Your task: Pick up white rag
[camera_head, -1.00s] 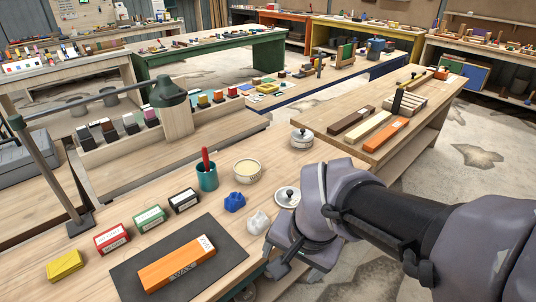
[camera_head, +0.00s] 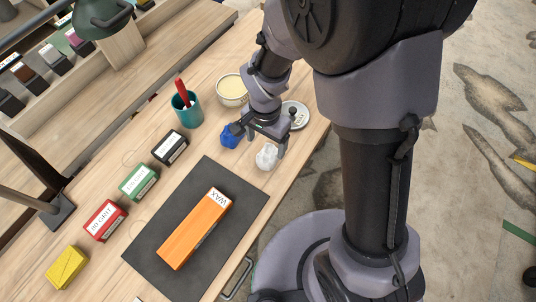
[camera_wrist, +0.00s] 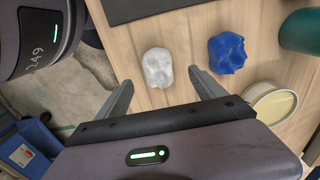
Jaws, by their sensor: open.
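The white rag (camera_head: 267,157) is a small crumpled lump on the wooden bench, close to the bench's right edge. In the wrist view the white rag (camera_wrist: 158,67) lies ahead of and between my two open fingers, nearer the left one. My gripper (camera_head: 262,143) is open and empty, just above and behind the rag in the head view. In the wrist view my gripper (camera_wrist: 160,92) shows both fingers apart with nothing between their tips. I cannot tell its exact height above the bench.
A blue rag (camera_head: 230,136) lies close beside the white one. A teal cup (camera_head: 187,108), a cream-filled tin (camera_head: 232,90) and a round metal lid (camera_head: 296,115) stand nearby. The orange wax block (camera_head: 195,228) lies on a dark mat (camera_head: 222,262). Bare wood surrounds the rag's left side.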

